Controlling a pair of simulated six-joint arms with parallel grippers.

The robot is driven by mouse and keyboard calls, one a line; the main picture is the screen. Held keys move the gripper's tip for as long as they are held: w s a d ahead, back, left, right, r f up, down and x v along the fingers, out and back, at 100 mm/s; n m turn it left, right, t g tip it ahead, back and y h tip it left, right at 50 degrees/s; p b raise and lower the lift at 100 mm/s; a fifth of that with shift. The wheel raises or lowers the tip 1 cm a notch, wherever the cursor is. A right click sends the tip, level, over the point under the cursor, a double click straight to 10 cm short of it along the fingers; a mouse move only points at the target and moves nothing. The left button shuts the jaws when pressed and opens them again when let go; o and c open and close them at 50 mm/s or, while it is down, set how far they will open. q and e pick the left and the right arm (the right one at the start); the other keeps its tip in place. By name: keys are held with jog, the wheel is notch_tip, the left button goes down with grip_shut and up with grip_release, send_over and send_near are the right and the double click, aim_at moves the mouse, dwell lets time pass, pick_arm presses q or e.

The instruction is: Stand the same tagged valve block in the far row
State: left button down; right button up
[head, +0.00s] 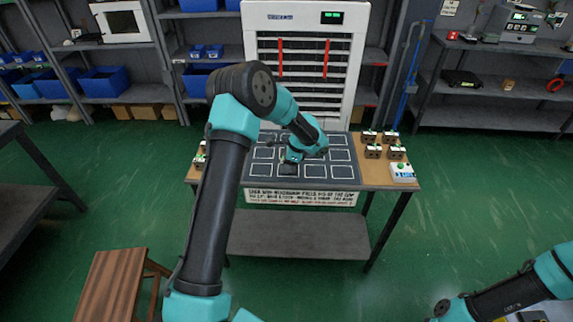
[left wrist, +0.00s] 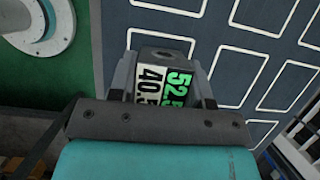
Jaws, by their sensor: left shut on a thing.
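My left gripper (head: 290,157) is over the dark mat (head: 342,170) with white-outlined cells on the table. In the left wrist view its fingers (left wrist: 165,88) are shut on a grey valve block (left wrist: 165,54), one finger on each side. The block carries a tag, part white reading about 40.5 and part green reading about 52.5; its edges are cut off by the gripper. The outlined cells (left wrist: 240,62) show behind the block. I cannot tell whether it touches the mat. My right gripper is out of view.
A tall white cabinet (head: 258,50) stands behind the table. A wooden stool (head: 112,285) stands at front left.

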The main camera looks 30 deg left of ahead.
pick_arm(q)
jog(key=shift+f, duration=0.2)
jog(key=c, duration=0.6)
grip_release()
jog(key=shift+f, duration=0.1)
jog(key=shift+o, duration=0.2)
jog(key=v, duration=1.2)
jog(key=shift+r, duration=0.2)
